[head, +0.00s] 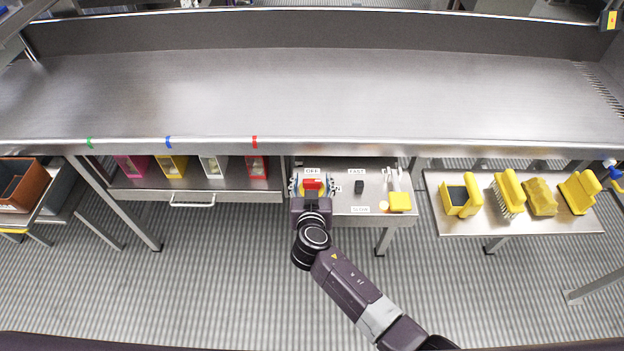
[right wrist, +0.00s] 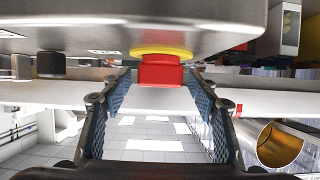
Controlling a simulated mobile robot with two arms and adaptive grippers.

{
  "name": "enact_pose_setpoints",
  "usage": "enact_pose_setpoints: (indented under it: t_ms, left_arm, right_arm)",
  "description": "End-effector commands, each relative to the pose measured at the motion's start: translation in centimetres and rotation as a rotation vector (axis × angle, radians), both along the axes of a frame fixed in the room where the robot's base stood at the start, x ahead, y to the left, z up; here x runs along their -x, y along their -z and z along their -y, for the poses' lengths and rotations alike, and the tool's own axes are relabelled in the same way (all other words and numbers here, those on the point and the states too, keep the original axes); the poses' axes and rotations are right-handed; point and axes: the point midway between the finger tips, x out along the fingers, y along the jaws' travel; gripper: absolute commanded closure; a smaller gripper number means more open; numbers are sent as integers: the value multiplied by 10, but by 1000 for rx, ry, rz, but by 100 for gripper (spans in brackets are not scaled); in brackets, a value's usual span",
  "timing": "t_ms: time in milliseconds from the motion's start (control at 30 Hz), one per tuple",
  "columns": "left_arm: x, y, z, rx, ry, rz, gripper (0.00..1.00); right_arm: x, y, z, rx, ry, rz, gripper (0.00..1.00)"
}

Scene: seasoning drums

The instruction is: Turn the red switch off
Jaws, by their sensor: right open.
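The red switch (head: 313,184) sits on a yellow round base on the small metal panel below the long counter, just under a label reading OFF. In the right wrist view the red switch (right wrist: 160,71) shows as a red block on its yellow disc (right wrist: 161,52). My right gripper (head: 311,188) is at the switch, with its two fingers apart, one on each side of the red block. My left gripper is not in view.
Right of the switch on the panel (head: 345,205) are a black switch (head: 359,187) between FAST and SLOW labels and a yellow block (head: 400,201). Several yellow brushes and sponges lie on a side table (head: 480,224). Coloured boxes stand on a left shelf (head: 140,185). The long counter (head: 300,95) is bare.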

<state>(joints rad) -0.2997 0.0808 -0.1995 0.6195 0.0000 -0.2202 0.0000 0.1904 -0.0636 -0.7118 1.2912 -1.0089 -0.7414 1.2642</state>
Motion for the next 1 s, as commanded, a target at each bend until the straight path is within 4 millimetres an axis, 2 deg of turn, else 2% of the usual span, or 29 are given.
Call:
enact_pose_setpoints:
  t_ms: [333,700,1000]
  left_arm:
    - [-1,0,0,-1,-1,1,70]
    - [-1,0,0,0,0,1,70]
    - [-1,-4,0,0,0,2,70]
  right_arm:
    - [-2,1,0,0,0,0,46]
    - [-2,1,0,0,0,0,87]
    - [-2,0,1,1,-35,-1,88]
